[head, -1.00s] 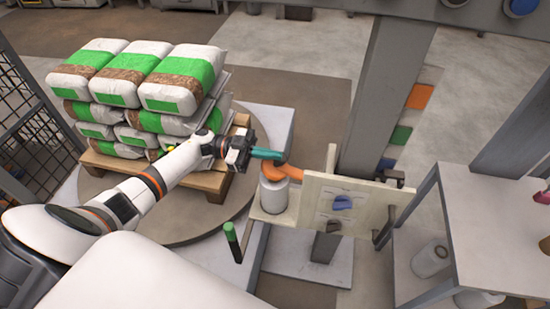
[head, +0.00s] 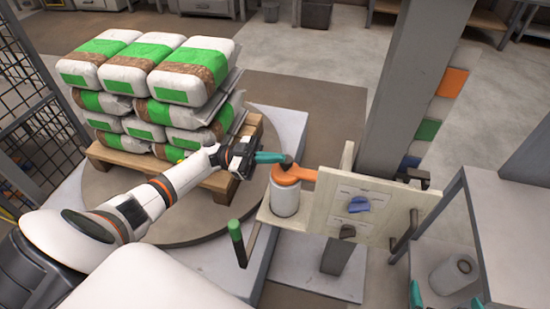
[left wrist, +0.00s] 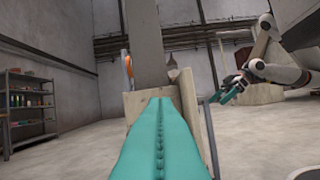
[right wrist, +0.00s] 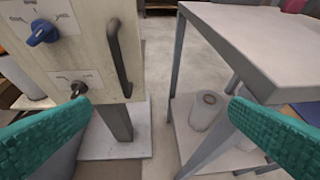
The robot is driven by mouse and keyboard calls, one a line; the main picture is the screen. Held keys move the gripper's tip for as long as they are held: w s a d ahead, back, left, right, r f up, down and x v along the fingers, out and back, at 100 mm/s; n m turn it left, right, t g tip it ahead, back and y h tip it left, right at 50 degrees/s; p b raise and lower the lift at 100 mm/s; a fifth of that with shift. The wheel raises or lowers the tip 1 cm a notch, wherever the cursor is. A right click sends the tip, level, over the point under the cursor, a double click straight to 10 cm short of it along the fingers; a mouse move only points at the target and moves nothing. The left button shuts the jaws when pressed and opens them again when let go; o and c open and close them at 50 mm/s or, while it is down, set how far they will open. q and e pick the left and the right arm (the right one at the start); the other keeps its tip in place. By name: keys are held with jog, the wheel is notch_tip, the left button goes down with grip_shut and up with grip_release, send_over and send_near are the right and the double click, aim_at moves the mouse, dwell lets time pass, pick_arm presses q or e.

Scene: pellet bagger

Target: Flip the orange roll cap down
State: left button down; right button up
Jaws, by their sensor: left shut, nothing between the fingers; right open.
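The orange roll cap (head: 293,174) lies over the top of a white roll (head: 285,198), which stands on a pale ledge beside an upright panel. An orange piece (left wrist: 128,65) shows beyond the fingers in the left wrist view; I cannot tell how it is tilted. My left gripper (head: 282,158) is shut and empty, its teal fingertips at the cap's far left edge by a dark knob. I cannot tell whether they touch. My right gripper (right wrist: 165,115) is open and empty, between the panel and a grey table; its teal tips show at the head view's bottom right.
The panel (head: 335,205) carries a blue knob (head: 358,205), a dark knob (head: 347,231) and a side handle. A green-topped post (head: 236,240) stands in front. Stacked bags (head: 155,75) sit on a pallet to the left. A grey table (head: 510,205) stands at right.

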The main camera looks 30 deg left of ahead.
pick_arm(q)
jog(key=shift+f, duration=0.2)
pick_arm(e)
jog(key=shift+w+r, duration=0.15)
jog(key=shift+r, duration=0.05)
pick_arm(q)
jog(key=shift+s, duration=0.1)
jog(key=shift+a+f, duration=0.15)
jog(key=shift+s+a+f, duration=0.1)
jog(key=shift+a, duration=0.25)
jog(key=b+v, duration=0.1)
jog(key=v, duration=0.5)
jog(key=shift+a, duration=0.25)
pick_arm(e)
jog(key=w+r+t, duration=0.1)
jog(key=a+r+t+y, duration=0.1)
jog(key=w+r+t, duration=0.1)
jog(key=r, duration=0.1)
jog(key=shift+w+a+r+t, duration=0.1)
jog(key=shift+w+a+t, duration=0.2)
jog(key=shift+t, duration=0.1)
